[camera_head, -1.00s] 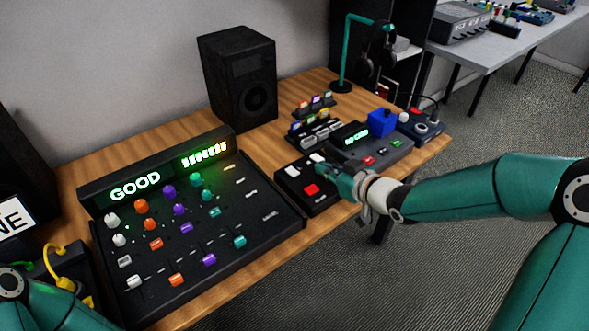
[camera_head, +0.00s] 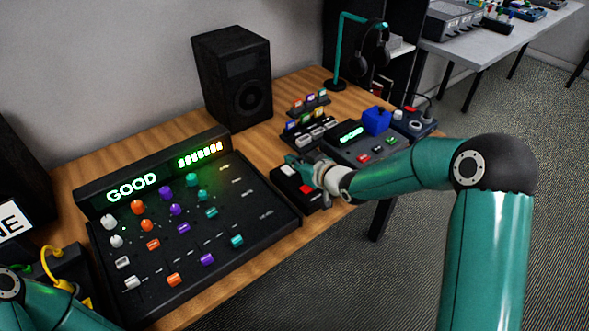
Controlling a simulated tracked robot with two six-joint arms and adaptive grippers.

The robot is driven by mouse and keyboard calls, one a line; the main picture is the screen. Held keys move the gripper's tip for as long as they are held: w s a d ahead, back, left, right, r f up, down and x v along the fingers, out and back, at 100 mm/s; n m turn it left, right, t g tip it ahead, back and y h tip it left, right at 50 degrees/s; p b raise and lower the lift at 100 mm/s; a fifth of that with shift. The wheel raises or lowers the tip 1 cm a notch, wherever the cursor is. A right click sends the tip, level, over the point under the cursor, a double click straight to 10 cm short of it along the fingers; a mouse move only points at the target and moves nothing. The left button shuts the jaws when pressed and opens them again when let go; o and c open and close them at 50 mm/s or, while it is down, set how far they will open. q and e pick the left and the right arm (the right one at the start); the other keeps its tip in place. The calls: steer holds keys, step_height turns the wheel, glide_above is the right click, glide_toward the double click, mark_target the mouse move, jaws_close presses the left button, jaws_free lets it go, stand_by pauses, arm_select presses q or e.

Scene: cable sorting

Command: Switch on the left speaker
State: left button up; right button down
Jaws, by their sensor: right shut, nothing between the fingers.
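The left speaker (camera_head: 22,178) is a black box at the left edge, partly cut off by the frame; its switch is not visible. A second black speaker (camera_head: 232,78) stands at the back of the desk. A black switch box (camera_head: 314,200) with white buttons and a red button (camera_head: 306,189) sits at the desk's front edge. My right gripper (camera_head: 294,164) is shut and empty over this box, close to its white buttons. I cannot tell whether it touches them. My left arm shows at the lower left, with its gripper out of view.
A mixing console (camera_head: 283,218) with coloured knobs and a lit GOOD display fills the desk's left-middle. A card reader (camera_head: 378,142), a blue block (camera_head: 376,121) and card racks (camera_head: 309,104) stand to the right. Yellow cables (camera_head: 58,280) lie at lower left.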

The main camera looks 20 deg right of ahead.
mark_target(285, 168)
steer(key=shift+s+d+f, duration=0.1)
steer(key=shift+s+f, duration=0.05)
steer(key=shift+f, duration=0.6)
steer(key=shift+s+d+f, duration=0.1)
steer(key=shift+s+f, duration=0.05)
steer(key=shift+f, duration=0.6)
steer(key=shift+f+b, duration=0.5)
steer(key=shift+b, duration=0.35)
steer(key=shift+s+r, duration=0.1)
steer(key=shift+r, duration=0.05)
steer(key=shift+r+p, duration=0.5)
steer(key=shift+r, duration=0.35)
